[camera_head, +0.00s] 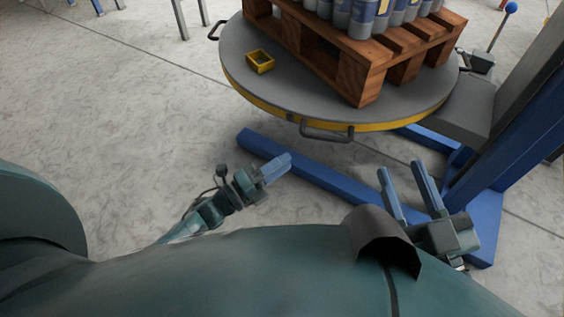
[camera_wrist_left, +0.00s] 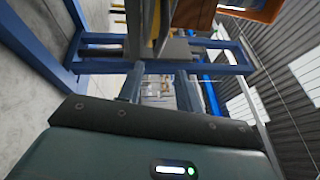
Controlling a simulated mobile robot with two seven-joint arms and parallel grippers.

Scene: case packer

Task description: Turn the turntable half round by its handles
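The turntable (camera_head: 300,95) is a round grey disc with a yellow rim, at the top middle of the head view. One dark handle (camera_head: 327,136) sticks out from its near rim, another handle (camera_head: 215,31) from its left rim. Something dark, perhaps a third handle, shows at the right rim. My left gripper (camera_head: 282,165) is empty, below and left of the near handle and apart from it. Its two fingers stand apart in the left wrist view (camera_wrist_left: 160,88). My right gripper (camera_head: 405,180) is open and empty, below and right of the near handle.
A wooden pallet (camera_head: 372,70) with several grey cans (camera_head: 362,20) stands on the turntable. A small yellow box (camera_head: 260,61) lies left of it. Blue beams (camera_head: 320,178) lie under the turntable, and a blue column (camera_head: 520,110) stands at right.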

